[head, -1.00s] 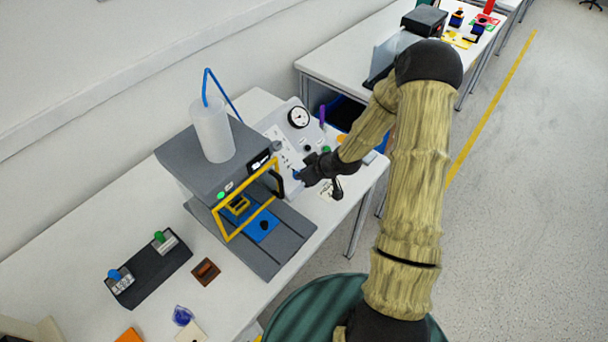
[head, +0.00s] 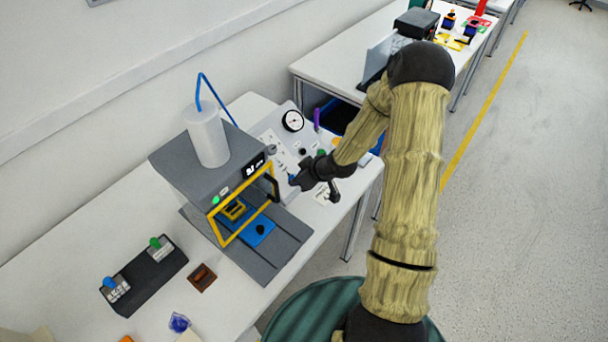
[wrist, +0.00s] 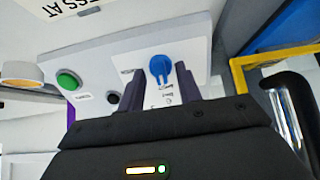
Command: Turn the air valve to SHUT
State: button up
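The air valve is a round blue knob (wrist: 160,68) on a light grey panel, just beyond my fingertips in the wrist view. A white label with small dark print lies below it; its words are too small to read. My gripper (wrist: 157,82) is open, with one dark finger on each side of the label and a gap between them. The fingertips seem just short of the knob; I cannot tell whether they touch it. In the head view my gripper (head: 299,181) reaches the front of the control panel (head: 272,132), and a bit of blue shows at its tip.
A grey press with a yellow frame (head: 243,222) stands close left of my gripper. A gauge (head: 292,121) is on the sloped panel. A green button (wrist: 68,80) and a small black knob (wrist: 112,97) sit left of the blue knob in the wrist view.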

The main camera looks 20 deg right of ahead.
jog(key=p+v, duration=0.4)
jog(key=v, duration=1.3)
jog(key=shift+s+r, duration=0.2)
jog(key=s+a+r+m+g+h, duration=0.3)
jog(key=s+a+r+m, duration=0.3)
jog(key=s+r, duration=0.3)
jog(key=shift+s+a+m+g+h, duration=0.4)
jog(key=shift+s+m+h, duration=0.4)
jog(key=shift+s, duration=0.45)
dwell(0.9)
